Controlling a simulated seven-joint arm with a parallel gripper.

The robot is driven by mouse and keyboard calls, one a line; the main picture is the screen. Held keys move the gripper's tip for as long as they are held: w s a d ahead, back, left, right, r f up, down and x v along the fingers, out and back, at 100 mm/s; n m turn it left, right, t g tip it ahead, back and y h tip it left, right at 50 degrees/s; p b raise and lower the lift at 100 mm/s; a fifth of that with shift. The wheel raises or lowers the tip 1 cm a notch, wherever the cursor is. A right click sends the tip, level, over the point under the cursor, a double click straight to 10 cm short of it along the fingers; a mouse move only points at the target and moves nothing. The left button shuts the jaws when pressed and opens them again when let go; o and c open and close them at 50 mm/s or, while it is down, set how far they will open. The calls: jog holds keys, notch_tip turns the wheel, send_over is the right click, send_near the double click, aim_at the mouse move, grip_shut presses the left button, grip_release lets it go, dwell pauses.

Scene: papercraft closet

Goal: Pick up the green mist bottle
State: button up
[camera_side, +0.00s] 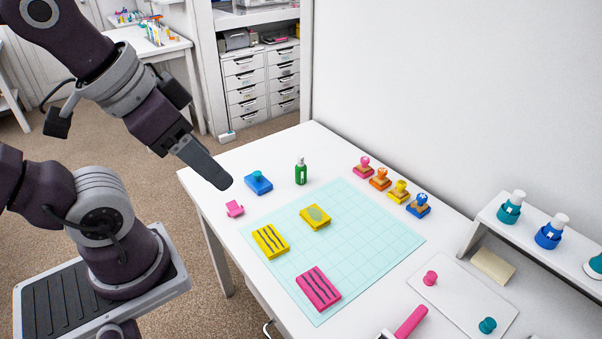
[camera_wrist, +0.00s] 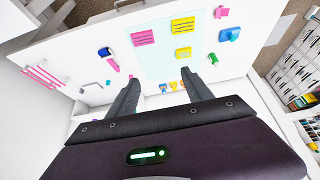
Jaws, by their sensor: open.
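The green mist bottle (camera_side: 301,172) stands upright on the white table, just behind the cutting mat's far left corner. In the wrist view the green bottle (camera_wrist: 213,59) is small, a little right of the right fingertip and apart from it. My gripper (camera_side: 220,181) is above the table's left end in the side view, left of the bottle and higher. In the wrist view my gripper (camera_wrist: 159,77) has its two fingers spread wide with nothing between them. In the side view the fingers overlap, so the gap is hidden.
A blue stamp (camera_side: 258,183) and a pink item (camera_side: 235,209) lie left of the bottle. Several wood-based stamps (camera_side: 380,179) stand to its right. The pale mat (camera_side: 375,246) holds yellow and pink blocks. A raised shelf (camera_side: 490,216) with bottles stands at the right.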

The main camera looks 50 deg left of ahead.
notch_tip(320, 180, up, 4)
jog(key=n+t+y, duration=0.4)
jog(key=t+y, duration=0.1)
jog(key=t, duration=0.2)
send_over(298, 167)
jog(key=s, duration=0.2)
jog(key=f, duration=3.6)
jog(key=shift+s+d+f, duration=0.15)
jog(key=shift+d, duration=0.25)
jog(key=x, duration=0.2)
jog(key=f+x, duration=0.1)
jog(key=x, duration=0.4)
jog(key=shift+s+d+f, duration=0.15)
jog(key=shift+d+f, duration=0.05)
jog(key=shift+d, duration=0.05)
jog(key=shift+w+a+f, duration=0.1)
jog(key=shift+w, duration=0.15)
grip_shut()
